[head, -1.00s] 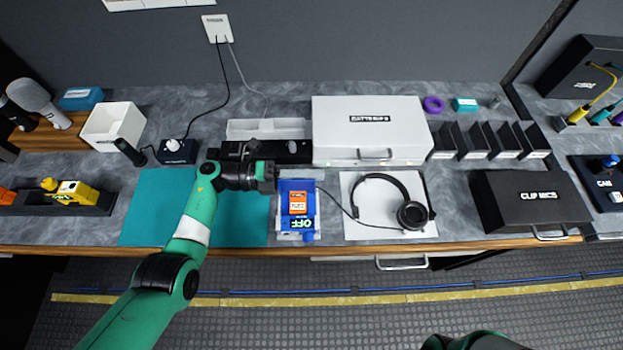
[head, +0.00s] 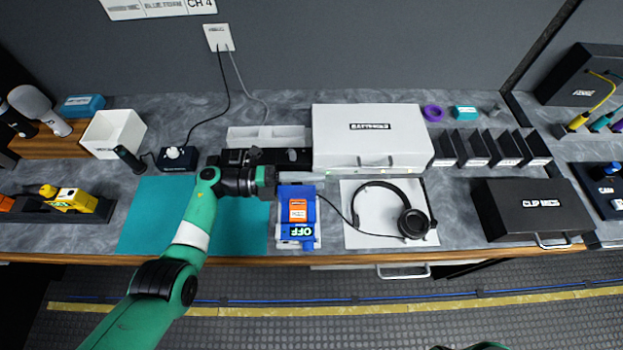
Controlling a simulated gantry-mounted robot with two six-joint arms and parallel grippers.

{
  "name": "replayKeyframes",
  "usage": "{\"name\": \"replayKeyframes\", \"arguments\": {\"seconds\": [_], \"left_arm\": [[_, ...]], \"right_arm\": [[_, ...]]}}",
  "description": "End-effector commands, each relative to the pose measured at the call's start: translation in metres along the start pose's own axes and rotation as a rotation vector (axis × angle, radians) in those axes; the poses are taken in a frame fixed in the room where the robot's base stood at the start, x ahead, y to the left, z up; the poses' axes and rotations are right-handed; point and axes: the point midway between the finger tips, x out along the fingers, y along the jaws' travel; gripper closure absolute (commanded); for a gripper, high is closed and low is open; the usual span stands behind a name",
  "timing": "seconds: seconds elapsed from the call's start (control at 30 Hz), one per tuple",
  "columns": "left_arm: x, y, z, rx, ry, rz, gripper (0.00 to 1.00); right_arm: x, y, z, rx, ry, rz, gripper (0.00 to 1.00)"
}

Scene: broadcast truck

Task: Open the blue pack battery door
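The blue pack (head: 298,226) lies on a pale stand or tray near the front edge of the bench. It has an orange label and a small screen reading OFF. My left gripper (head: 284,185) is at the back end of the pack, coming from the left. Its fingers are small and partly hidden, so I cannot tell if they are open or touching the pack. The battery door cannot be made out clearly. My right gripper is out of view; only a bit of my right arm shows at the bottom edge.
A teal mat (head: 150,220) lies left of the pack, under my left arm. A headset (head: 412,222) on a white sheet lies to the right. A white case (head: 368,138) stands behind. A black clip mics box (head: 530,208) is farther right.

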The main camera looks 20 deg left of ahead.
Motion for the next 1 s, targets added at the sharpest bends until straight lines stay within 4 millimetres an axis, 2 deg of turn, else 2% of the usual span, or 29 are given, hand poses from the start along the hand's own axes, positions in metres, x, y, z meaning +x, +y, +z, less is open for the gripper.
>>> {"name": "replayKeyframes", "arguments": {"seconds": [0.27,0.37,0.7,0.83,1.0], "left_arm": [[-0.006,0.000,0.000,0.000,-0.001,0.000,0.62],[-0.022,-0.001,0.001,0.000,-0.004,0.000,0.62],[-0.098,0.001,0.001,0.000,-0.004,0.000,0.62],[-0.113,0.001,0.000,0.000,-0.002,0.000,0.62],[-0.117,0.000,0.000,0.000,0.000,0.000,0.62]], "right_arm": [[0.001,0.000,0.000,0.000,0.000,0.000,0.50],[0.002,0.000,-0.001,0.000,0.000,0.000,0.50],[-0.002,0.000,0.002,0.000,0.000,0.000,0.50],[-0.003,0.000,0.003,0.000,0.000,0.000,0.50],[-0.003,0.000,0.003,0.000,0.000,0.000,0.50]]}}
